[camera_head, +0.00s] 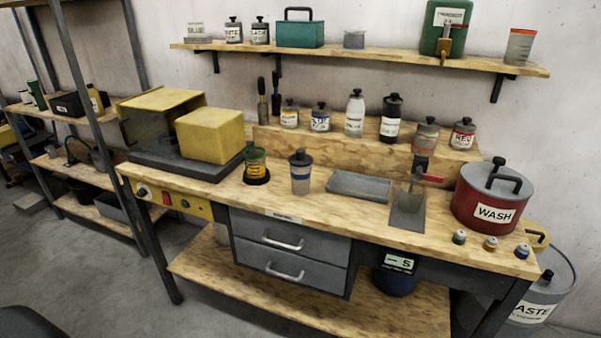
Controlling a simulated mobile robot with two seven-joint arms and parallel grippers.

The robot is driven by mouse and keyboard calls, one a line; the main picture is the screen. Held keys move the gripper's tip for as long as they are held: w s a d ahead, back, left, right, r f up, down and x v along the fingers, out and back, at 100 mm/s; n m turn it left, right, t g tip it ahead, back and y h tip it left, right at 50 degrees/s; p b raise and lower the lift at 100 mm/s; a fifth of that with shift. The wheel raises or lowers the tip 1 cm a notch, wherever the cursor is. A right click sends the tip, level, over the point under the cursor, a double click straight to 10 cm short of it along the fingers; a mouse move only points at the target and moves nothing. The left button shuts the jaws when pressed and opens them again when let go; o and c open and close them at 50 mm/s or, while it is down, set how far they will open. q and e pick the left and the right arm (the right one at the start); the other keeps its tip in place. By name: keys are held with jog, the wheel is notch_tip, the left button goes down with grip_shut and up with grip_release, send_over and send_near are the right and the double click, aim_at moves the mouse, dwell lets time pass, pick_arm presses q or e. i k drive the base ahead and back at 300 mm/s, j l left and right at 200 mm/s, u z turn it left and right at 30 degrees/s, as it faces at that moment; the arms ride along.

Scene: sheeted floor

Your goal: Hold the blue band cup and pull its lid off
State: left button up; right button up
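The blue band cup (300,181) stands upright on the wooden workbench (330,215), left of centre. It is a pale translucent cup with a blue band around it. Its dark lid (301,157) sits on top, with a small knob. Neither of my grippers shows in the head view, and nothing touches the cup.
A cup with yellow and green bands (256,165) stands close left of it. A grey tray (359,186) lies to its right. A yellow machine (210,135) fills the bench's left end, and a red WASH pot (487,198) its right. Bench space in front is clear.

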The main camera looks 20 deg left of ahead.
aim_at(300, 175)
jog(key=i+j+z, duration=0.1)
jog(key=j+z, duration=0.45)
jog(key=z, duration=0.25)
jog(key=j+z, duration=0.3)
jog(key=j, duration=1.25)
jog(key=k+j, duration=0.15)
jog(key=j, duration=0.4)
jog(key=j+z, duration=0.1)
jog(key=j, duration=0.5)
jog(key=k, duration=0.05)
